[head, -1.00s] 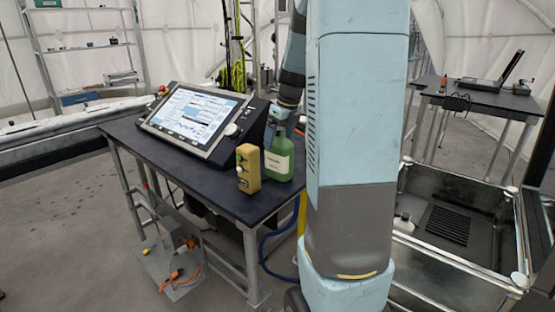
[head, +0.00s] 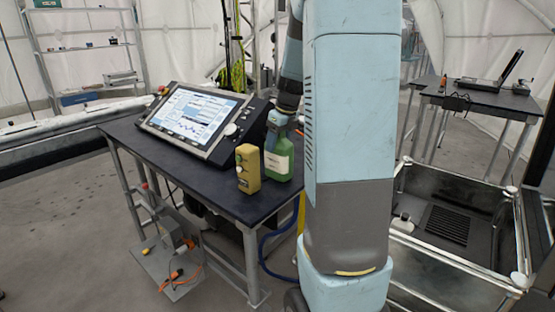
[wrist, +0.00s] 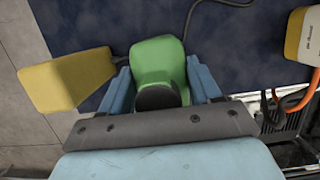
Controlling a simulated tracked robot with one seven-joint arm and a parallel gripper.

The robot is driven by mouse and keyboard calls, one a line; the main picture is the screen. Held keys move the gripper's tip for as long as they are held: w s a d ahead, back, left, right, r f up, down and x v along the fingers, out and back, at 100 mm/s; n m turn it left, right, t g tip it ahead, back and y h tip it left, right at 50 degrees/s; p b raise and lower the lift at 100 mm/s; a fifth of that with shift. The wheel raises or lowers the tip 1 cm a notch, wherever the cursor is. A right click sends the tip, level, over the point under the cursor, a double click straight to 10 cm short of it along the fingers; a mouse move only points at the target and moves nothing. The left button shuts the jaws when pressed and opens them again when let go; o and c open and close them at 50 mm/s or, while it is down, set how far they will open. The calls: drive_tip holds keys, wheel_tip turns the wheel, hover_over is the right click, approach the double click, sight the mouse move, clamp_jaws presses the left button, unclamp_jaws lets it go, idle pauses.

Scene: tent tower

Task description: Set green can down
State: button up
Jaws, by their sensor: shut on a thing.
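The green can (head: 284,160) has a pale label and is at the near right edge of the dark table (head: 215,185), close to the yellow control box. My gripper (head: 277,132) is over its top in the head view, partly hidden by my arm. In the wrist view the green can (wrist: 160,60) sits between the two blue fingers of my gripper (wrist: 160,75), which is shut on it. A dark round cap shows on its near end. The can looks about upright; I cannot tell whether its base bears on the table.
A screen console (head: 195,120) fills the table's back. The front left tabletop is clear. A metal-framed bin (head: 450,225) stands at right.

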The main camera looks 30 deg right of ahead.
clamp_jaws()
drive_tip(key=shift+r, duration=0.1)
idle(0.4)
